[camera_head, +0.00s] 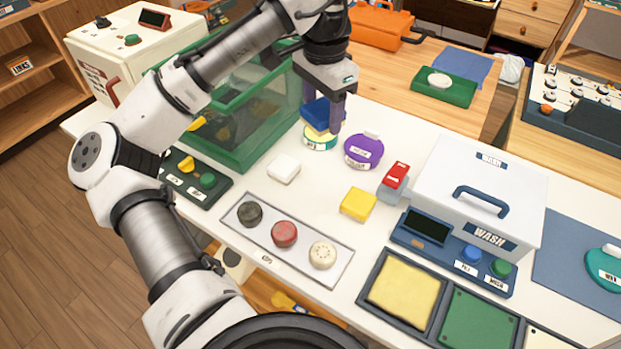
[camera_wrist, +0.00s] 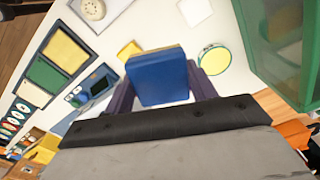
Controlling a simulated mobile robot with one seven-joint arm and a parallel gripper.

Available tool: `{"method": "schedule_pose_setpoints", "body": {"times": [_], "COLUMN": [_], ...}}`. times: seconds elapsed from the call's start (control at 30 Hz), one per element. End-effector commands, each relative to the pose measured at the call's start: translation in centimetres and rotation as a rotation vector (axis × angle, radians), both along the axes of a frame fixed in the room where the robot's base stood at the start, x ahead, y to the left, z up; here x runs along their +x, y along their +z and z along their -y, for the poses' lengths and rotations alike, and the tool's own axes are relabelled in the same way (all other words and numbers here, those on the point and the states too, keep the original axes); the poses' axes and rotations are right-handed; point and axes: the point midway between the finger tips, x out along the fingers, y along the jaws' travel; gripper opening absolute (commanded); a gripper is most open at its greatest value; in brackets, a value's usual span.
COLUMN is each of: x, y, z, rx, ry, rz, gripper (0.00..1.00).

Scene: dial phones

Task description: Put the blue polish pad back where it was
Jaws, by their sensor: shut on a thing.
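My gripper (camera_head: 323,106) is shut on the blue polish pad (camera_head: 315,113), a square blue block with a yellow layer under it. In the wrist view the pad (camera_wrist: 158,76) sits between the purple fingers of my gripper (camera_wrist: 163,85). In the head view the pad shows just over a round tin (camera_head: 320,142) with a pale top and teal side. In the wrist view the tin (camera_wrist: 214,59) stands apart, beside the pad. The height of the pad above the table cannot be told.
A purple round container (camera_head: 363,151), a red-topped block (camera_head: 394,178), a yellow block (camera_head: 358,204) and a white block (camera_head: 284,168) stand nearby. A green glass case (camera_head: 236,130) is close on the left. The white WASH box (camera_head: 478,190) stands right. A tray (camera_head: 362,299) holds coloured pads in front.

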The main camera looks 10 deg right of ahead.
Motion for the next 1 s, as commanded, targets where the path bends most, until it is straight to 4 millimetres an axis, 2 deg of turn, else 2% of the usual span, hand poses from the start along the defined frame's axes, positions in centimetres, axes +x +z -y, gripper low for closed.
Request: {"method": "schedule_pose_setpoints", "body": {"times": [0.17,0.63,1.0], "x": [-0.2,-0.3,-0.3], "y": [-1.5,-13.4,-17.5], "z": [0.0,0.0,0.0], "rx": [-0.001,-0.003,-0.001], "ry": [-0.005,-0.004,-0.003], "rz": [-0.003,-0.004,-0.002], "gripper": [0.38,0.38,0.38]}}
